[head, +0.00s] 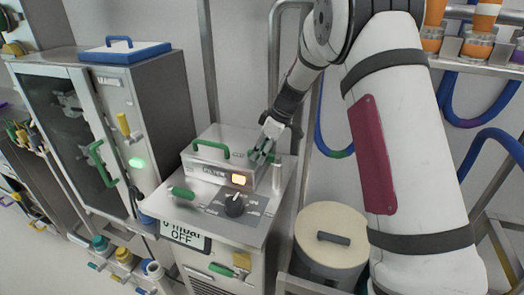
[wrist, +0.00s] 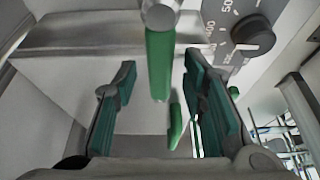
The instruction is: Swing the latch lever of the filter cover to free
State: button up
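The filter cover (head: 206,171) is a grey box lid marked FILTER on top of the machine, with a green handle (head: 210,147) on it. What looks like the latch lever (wrist: 160,65) is a green bar hanging from a grey round end in the wrist view. In the head view only a small green part shows beside my gripper, above a pale post (head: 277,178). My gripper (head: 263,152) is over the cover's right side. In the wrist view its two fingers (wrist: 160,100) are apart, the green bar's lower end between them, with no clear contact.
A glass-door cabinet (head: 150,100) stands left and a lidded drum (head: 331,222) right. A second green piece (wrist: 175,125) shows near the right finger.

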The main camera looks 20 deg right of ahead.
grip_shut()
jog(key=shift+s+n, duration=0.1)
jog(key=shift+n, duration=0.2)
jog(key=s+d+n+g+h+b, duration=0.1)
jog(key=s+n+g+b, duration=0.2)
jog(key=n, duration=1.4)
jog(key=shift+s+g, duration=1.7)
jog(key=shift+s, duration=0.3)
jog(key=shift+d+n, duration=0.15)
jog(key=shift+n, duration=0.15)
grip_release()
